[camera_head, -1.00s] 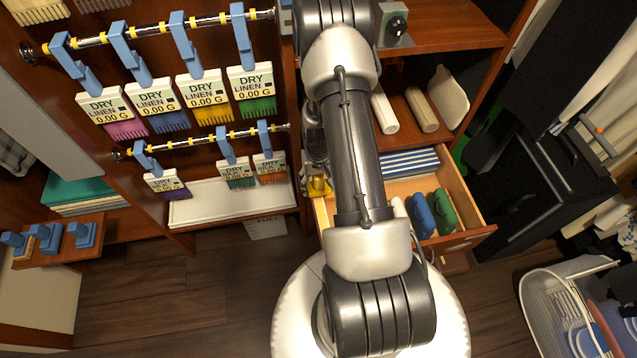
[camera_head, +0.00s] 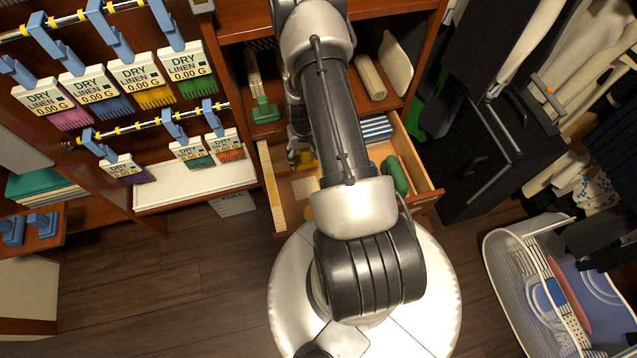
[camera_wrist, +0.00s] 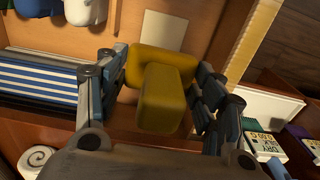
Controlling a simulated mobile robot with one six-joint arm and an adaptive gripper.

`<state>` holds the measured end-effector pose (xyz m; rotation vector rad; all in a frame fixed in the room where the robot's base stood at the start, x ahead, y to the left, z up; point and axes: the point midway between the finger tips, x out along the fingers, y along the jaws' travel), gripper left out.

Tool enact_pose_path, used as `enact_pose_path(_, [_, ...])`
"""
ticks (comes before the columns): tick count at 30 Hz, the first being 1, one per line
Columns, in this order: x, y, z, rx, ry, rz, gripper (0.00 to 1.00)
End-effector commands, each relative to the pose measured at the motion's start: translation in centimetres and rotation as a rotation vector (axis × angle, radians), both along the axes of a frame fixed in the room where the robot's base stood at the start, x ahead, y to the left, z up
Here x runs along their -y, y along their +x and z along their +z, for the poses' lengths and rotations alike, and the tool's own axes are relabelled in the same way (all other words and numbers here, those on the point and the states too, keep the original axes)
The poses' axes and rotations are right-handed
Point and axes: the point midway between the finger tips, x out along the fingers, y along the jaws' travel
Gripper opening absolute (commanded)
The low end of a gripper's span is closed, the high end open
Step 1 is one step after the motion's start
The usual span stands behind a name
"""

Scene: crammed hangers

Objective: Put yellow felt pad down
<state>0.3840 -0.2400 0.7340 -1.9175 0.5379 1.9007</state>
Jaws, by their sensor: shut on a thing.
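My gripper (camera_wrist: 160,68) is shut on the yellow felt pad (camera_wrist: 158,95), a blocky mustard-yellow piece with a raised grip, in the middle of the wrist view. In the head view the yellow pad (camera_head: 305,158) shows small beside my gripper (camera_head: 299,153), over the back left part of the open wooden drawer (camera_head: 428,178). My arm hides much of the drawer. I cannot tell whether the pad touches the drawer's floor. A pale square (camera_head: 304,187) lies on the floor; it also shows in the wrist view (camera_wrist: 160,24).
The drawer holds a green pad (camera_head: 395,175), a blue-striped stack (camera_head: 376,129) and, in the wrist view, a blue pad (camera_wrist: 86,10). A yellowish ruled strip (camera_head: 270,185) runs along its left side. Hanger rails stand left; a white basket (camera_head: 500,265) stands right.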

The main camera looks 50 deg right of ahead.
Motion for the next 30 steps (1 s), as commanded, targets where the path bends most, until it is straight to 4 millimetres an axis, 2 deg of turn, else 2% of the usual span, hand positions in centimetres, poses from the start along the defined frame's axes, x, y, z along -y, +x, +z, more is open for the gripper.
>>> enact_pose_path(1, [-0.2,-0.1,-1.7,-0.003,0.002,0.002,0.43])
enact_pose_path(3, [-0.2,-0.1,-3.7,-0.004,0.003,0.002,0.43])
enact_pose_path(12, [-0.2,0.0,-11.6,-0.001,0.002,0.001,0.43])
enact_pose_path(16, [-0.1,0.0,-13.5,0.000,0.001,0.001,0.43])
enact_pose_path(23, [-0.1,0.1,-15.0,0.000,0.001,0.001,0.43])
enact_pose_path(30, [-0.2,0.0,-18.5,0.000,0.001,0.001,0.43])
